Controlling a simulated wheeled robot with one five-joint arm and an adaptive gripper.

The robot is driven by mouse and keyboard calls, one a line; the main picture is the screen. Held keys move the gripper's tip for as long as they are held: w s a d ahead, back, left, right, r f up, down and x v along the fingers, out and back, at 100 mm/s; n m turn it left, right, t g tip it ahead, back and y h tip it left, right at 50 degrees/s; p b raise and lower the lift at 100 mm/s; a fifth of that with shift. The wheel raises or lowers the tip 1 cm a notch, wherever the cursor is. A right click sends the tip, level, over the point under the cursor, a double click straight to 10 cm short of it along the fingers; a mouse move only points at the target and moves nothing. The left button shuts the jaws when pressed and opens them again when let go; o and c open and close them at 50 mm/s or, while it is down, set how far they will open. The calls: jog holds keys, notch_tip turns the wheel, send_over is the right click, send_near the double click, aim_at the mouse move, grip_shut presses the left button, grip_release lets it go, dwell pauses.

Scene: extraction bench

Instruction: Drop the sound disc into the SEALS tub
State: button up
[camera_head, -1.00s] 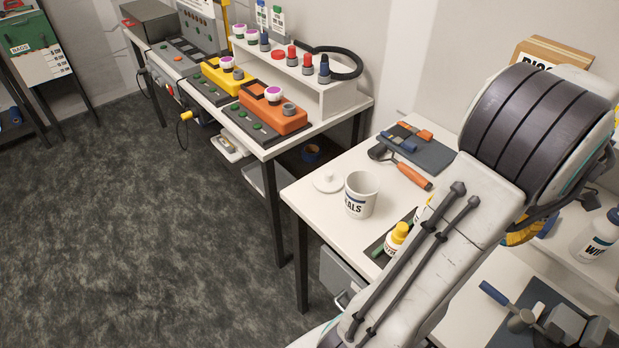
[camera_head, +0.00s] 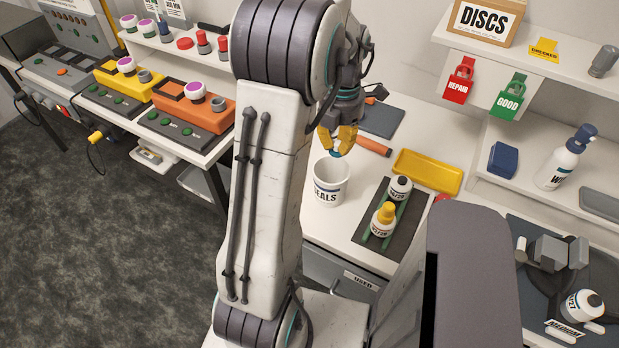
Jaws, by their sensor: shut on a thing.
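The SEALS tub (camera_head: 328,190), a white open cup with dark lettering, stands upright near the edge of the white bench. My gripper (camera_head: 333,154), with yellow fingers and bluish tips, points down just above the tub's back rim. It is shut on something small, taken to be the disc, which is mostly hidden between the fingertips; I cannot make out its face. The inside of the tub shows no clear contents.
Behind the tub lie an orange-handled tool (camera_head: 374,147) and a grey mat (camera_head: 383,120). To the right are a yellow tray (camera_head: 428,172) and a dark mat (camera_head: 366,232) with two small bottles. A DISCS box (camera_head: 484,20) stands on the shelf.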

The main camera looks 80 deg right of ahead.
jog(key=shift+d, duration=0.3)
jog(key=shift+s+d+f, duration=0.1)
jog(key=shift+s+d, duration=0.1)
jog(key=shift+s, duration=0.05)
jog(key=shift+w+f+b, duration=0.1)
jog(key=shift+f+b, duration=2.4)
jog(key=shift+f, duration=0.45)
jog(key=o, duration=0.8)
jog(key=shift+r, duration=6.05)
